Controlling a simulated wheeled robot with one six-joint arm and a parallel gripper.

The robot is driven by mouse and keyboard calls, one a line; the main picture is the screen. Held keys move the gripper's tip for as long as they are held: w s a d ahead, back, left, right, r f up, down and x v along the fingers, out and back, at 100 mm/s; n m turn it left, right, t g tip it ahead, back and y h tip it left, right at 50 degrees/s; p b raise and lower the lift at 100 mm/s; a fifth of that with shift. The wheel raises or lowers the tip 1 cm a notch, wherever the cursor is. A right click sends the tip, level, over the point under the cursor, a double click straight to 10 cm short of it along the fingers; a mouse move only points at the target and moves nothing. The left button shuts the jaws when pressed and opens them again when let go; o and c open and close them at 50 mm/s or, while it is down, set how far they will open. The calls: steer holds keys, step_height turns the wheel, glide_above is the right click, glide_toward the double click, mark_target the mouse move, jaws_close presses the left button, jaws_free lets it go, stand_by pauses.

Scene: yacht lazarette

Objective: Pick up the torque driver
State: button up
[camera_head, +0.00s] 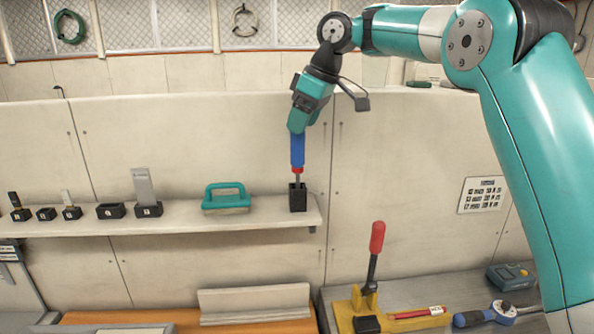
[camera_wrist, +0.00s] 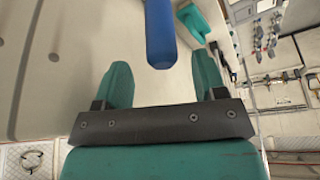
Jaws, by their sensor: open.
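The torque driver (camera_head: 297,150) has a blue handle, a red collar and a thin shank. It stands upright in a black block holder (camera_head: 298,197) at the right end of the shelf. My gripper (camera_head: 298,124) is above it, pointing down, with its fingers at the top of the handle. In the wrist view, the blue handle (camera_wrist: 160,35) reaches down between the two spread teal fingertips (camera_wrist: 162,68), with visible gaps on both sides. The gripper is open. The shank's tip is hidden in the holder.
A teal-handled float (camera_head: 227,198) and several black holders (camera_head: 110,210) stand along the shelf (camera_head: 180,216). Below right, a yellow press (camera_head: 350,308) with a red-knobbed lever and a blue tool (camera_head: 485,315) occupy the bench. A wall panel rises close behind the driver.

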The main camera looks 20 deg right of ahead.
mark_target(295, 142)
steer(key=b+x, duration=0.1)
steer(key=x, duration=0.4)
steer(key=shift+s+a+f, duration=0.1)
steer(key=shift+a+f, duration=0.05)
steer(key=shift+f, duration=0.2)
steer(key=shift+c, duration=0.2)
steer(key=c, duration=1)
